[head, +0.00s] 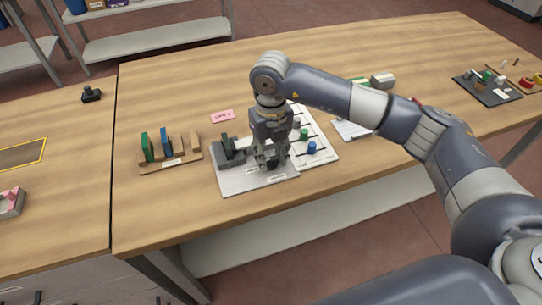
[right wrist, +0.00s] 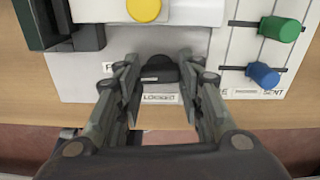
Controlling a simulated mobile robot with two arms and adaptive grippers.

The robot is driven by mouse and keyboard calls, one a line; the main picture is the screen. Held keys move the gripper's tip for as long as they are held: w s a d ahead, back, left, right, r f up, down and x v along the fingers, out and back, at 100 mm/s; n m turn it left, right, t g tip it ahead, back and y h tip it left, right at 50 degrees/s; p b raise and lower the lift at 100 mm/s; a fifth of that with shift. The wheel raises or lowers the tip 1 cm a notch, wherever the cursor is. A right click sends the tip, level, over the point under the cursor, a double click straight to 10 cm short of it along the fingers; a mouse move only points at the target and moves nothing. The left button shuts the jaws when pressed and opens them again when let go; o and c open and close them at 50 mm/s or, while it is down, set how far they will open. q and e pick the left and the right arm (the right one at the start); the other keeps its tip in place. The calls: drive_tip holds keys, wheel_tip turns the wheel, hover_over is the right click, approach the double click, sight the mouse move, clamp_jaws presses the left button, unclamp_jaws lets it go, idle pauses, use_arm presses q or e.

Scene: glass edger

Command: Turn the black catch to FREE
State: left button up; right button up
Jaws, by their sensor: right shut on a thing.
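The black catch (right wrist: 158,70) shows in the right wrist view on a pale plate (right wrist: 75,82), with a short white mark on it. A label reading LOCKED (right wrist: 159,98) lies just below it, and a partly covered label starting with F (right wrist: 109,67) is at its left. My right gripper (right wrist: 161,82) is shut on the catch, one finger on each side. In the head view the right gripper (head: 269,160) points down over the plate and hides the catch. My left gripper is in neither view.
A yellow knob (right wrist: 144,8) is just above the catch. A dark block (head: 229,150) stands at the plate's left. A white panel with a blue knob (head: 312,147) lies at its right. A wooden rack (head: 184,161) stands further left. Free tabletop lies in front.

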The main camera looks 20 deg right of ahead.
sight(271, 158)
drive_tip(key=shift+m, duration=0.6)
drive_tip(key=o, duration=1.1)
drive_tip(key=shift+c, duration=0.2)
drive_tip(key=shift+r, duration=0.15)
wheel_tip(271, 158, up, 12)
